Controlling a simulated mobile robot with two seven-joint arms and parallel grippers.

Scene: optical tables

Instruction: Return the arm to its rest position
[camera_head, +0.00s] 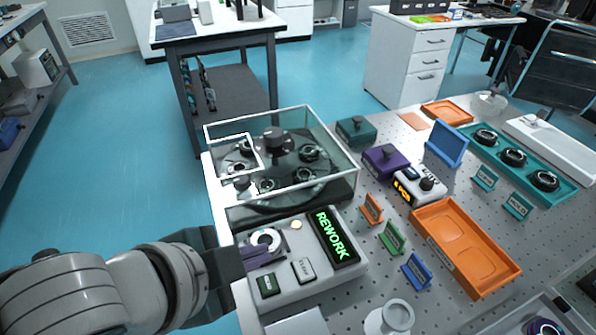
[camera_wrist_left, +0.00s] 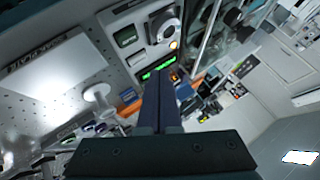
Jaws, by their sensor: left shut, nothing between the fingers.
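My left arm comes in from the left in the head view, and its gripper (camera_head: 262,256) is over the left edge of a grey control panel (camera_head: 297,285). Its two fingers are pressed together with nothing between them. In the left wrist view the closed fingers (camera_wrist_left: 160,88) point toward the panel, whose green lit sign shows just past the tips. The panel carries a dial (camera_head: 266,241), a small lit button (camera_head: 296,225) and a display reading REWORK (camera_head: 334,238). Whether the fingers touch the panel I cannot tell. My right gripper is not in view.
A glass-walled enclosure (camera_head: 335,165) with a carousel stands just behind the panel. The perforated table also holds an orange tray (camera_head: 479,278), a teal tray (camera_head: 560,187), small colored signs and a white stand (camera_head: 396,316). Open floor (camera_head: 120,150) lies to the left.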

